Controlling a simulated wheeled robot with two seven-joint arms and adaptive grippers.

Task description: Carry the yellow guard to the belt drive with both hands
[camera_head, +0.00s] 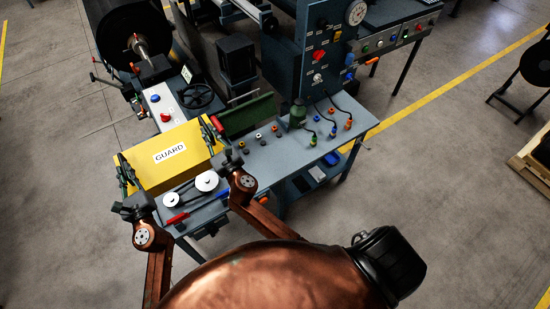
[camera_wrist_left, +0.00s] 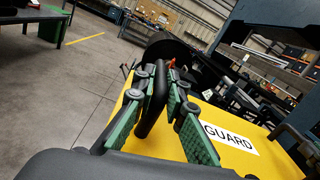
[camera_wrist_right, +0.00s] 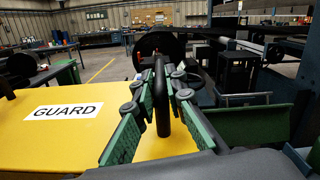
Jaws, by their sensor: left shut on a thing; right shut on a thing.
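The yellow guard (camera_head: 165,165), a box-like cover labelled GUARD, is between my two grippers in the head view. My left gripper (camera_head: 125,171) is shut on the black handle at its left end; that handle (camera_wrist_left: 150,108) shows between the green-padded fingers in the left wrist view. My right gripper (camera_head: 209,132) is shut on the right-end handle (camera_wrist_right: 161,100). The belt drive, two pale pulleys (camera_head: 206,181) with a dark belt, sits on the bench's near-left part, in front of the guard in the picture. The guard's underside is hidden, so I cannot tell its height.
A green panel (camera_head: 248,115) stands right of the guard. Behind are a control box with a red button (camera_head: 160,106), a black handwheel (camera_head: 197,96) and a large roller (camera_head: 120,35). Open floor lies left.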

